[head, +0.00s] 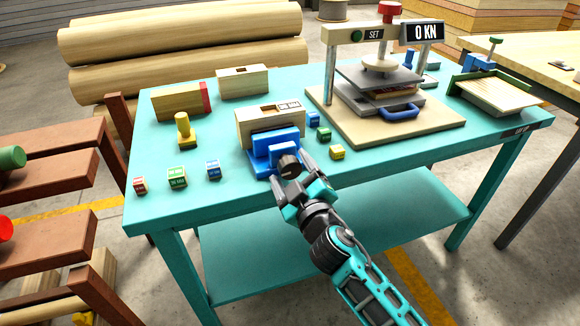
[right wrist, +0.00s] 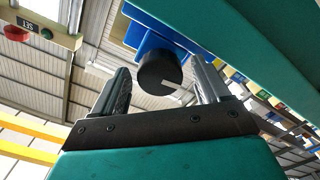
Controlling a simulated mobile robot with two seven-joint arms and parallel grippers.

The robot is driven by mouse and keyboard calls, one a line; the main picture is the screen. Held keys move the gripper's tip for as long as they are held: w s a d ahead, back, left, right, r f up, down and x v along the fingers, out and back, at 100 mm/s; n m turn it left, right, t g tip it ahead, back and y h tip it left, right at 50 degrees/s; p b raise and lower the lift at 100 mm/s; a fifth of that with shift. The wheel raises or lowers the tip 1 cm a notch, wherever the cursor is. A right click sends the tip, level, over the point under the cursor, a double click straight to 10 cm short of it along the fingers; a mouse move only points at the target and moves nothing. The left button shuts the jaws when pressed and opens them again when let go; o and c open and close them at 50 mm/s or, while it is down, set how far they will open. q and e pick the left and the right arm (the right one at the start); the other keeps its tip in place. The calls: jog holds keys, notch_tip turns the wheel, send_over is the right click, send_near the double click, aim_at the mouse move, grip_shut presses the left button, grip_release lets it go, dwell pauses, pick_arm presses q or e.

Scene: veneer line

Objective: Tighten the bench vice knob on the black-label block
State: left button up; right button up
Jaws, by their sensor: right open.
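The blue bench vice (head: 262,157) stands near the front edge of the turquoise table. Its dark round knob (head: 289,165) faces the front. A pale wooden block (head: 255,124) with a slot and a small label on top sits at the vice; the label's colour is hard to tell. My right gripper (head: 290,170) is open at the knob, one finger on each side. In the right wrist view the black knob (right wrist: 156,73), with a pale mark, shows between the two fingers, with gaps on both sides. My left gripper is not in view.
Small coloured cubes lie around the vice, including a blue one (head: 213,169) and a yellow one (head: 337,153). A yellow stamp-like piece (head: 183,131) and two more blocks stand left and behind. A press (head: 385,80) reading 0 KN stands to the right.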

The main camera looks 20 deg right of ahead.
jog(key=shift+w, duration=0.8)
